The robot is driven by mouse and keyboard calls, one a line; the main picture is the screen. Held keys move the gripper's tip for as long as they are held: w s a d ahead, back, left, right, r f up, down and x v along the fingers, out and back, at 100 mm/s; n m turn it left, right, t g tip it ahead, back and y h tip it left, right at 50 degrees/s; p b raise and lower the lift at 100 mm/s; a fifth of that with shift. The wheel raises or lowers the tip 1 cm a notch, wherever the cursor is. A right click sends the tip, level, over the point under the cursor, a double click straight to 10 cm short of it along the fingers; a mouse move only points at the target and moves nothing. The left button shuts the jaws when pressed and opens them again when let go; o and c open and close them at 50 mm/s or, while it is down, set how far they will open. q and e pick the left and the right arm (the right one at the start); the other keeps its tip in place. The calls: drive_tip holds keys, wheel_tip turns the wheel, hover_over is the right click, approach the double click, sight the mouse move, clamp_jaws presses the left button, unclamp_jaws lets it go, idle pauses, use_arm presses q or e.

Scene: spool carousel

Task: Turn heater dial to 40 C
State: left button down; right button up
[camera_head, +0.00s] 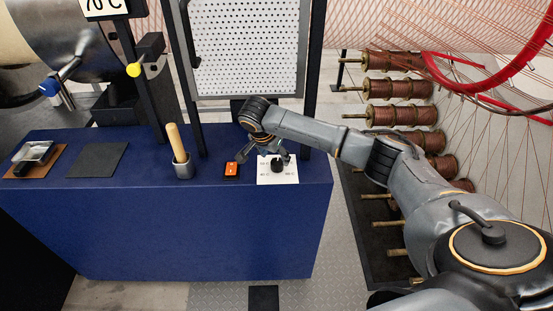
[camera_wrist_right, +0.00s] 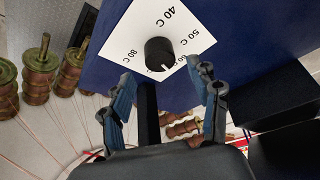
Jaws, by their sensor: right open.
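The heater dial is a black round knob (camera_head: 277,167) on a white plate (camera_head: 265,179) at the right end of the blue bench top. In the right wrist view the knob (camera_wrist_right: 159,54) sits mid-plate (camera_wrist_right: 125,32); a small white mark shows on its lower edge, away from the "40 C" label at the plate's top. "50 C" and "80 C" are also readable. My right gripper (camera_head: 268,153) is close to the knob in the head view. In the wrist view its open fingers (camera_wrist_right: 165,77) are spread below the knob, with nothing between them. My left gripper is out of view.
A perforated panel (camera_head: 245,50) stands behind. Copper spools (camera_head: 402,116) are at the right.

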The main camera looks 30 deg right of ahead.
sight(277, 162)
drive_tip(key=shift+x, duration=2.1)
drive_tip(key=shift+r, duration=0.1)
drive_tip(key=c, duration=1.2)
